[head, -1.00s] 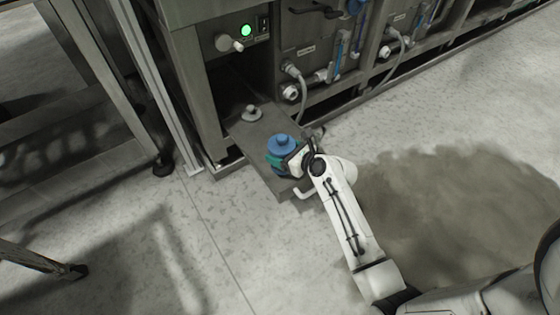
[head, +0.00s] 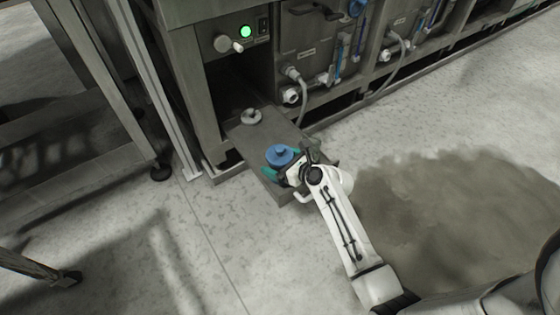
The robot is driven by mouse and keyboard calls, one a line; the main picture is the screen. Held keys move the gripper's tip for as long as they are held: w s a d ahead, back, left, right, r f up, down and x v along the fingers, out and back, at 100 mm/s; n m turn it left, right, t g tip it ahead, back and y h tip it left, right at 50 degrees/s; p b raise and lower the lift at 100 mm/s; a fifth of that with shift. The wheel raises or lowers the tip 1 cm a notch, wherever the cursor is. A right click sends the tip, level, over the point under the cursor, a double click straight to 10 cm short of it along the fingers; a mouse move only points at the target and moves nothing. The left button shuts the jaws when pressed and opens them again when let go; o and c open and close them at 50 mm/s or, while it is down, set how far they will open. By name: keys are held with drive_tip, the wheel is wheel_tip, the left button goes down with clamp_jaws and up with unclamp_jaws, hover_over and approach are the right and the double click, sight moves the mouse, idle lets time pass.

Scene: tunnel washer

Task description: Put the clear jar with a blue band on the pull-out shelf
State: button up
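The jar (head: 279,155) shows from above as a blue round thing with a small blue knob on top; its clear part cannot be made out. It stands upright over the outer end of the grey pull-out shelf (head: 262,137), apparently resting on it, though its base is hidden. My gripper (head: 283,161) comes from the lower right, with teal fingertips spread to both sides of the jar. The fingers look open around it; whether one still touches it is too small to tell.
A small pale knobbed thing (head: 251,116) stands on the inner part of the shelf. The washer (head: 318,65), with hoses and a green light, rises behind. A metal frame (head: 95,70) stands at left. A dark wet patch (head: 440,220) covers floor at right.

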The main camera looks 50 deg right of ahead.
drive_tip(key=shift+s+r, duration=0.1)
drive_tip(key=shift+r, duration=0.05)
drive_tip(key=d+p+v, duration=0.1)
drive_tip(key=p+v, duration=0.4)
drive_tip(key=v, duration=0.6)
drive_tip(key=s+a+n+g+y, duration=0.2)
drive_tip(key=s+a+n+g, duration=0.1)
drive_tip(key=a+n, duration=0.55)
drive_tip(key=s+a+n+g+y, duration=0.25)
drive_tip(key=a+n, duration=0.25)
drive_tip(key=n, duration=0.6)
drive_tip(key=s+a+r+n+g+h, duration=0.1)
drive_tip(key=s+n+g+h, duration=0.1)
drive_tip(key=s+n, duration=0.3)
drive_tip(key=s+a+r+n+g+h, duration=0.1)
drive_tip(key=s+n+g, duration=0.4)
drive_tip(key=n, duration=0.6)
drive_tip(key=shift+s+r+n+h, duration=0.2)
drive_tip(key=shift+r+n+h, duration=0.2)
drive_tip(key=shift+r, duration=0.3)
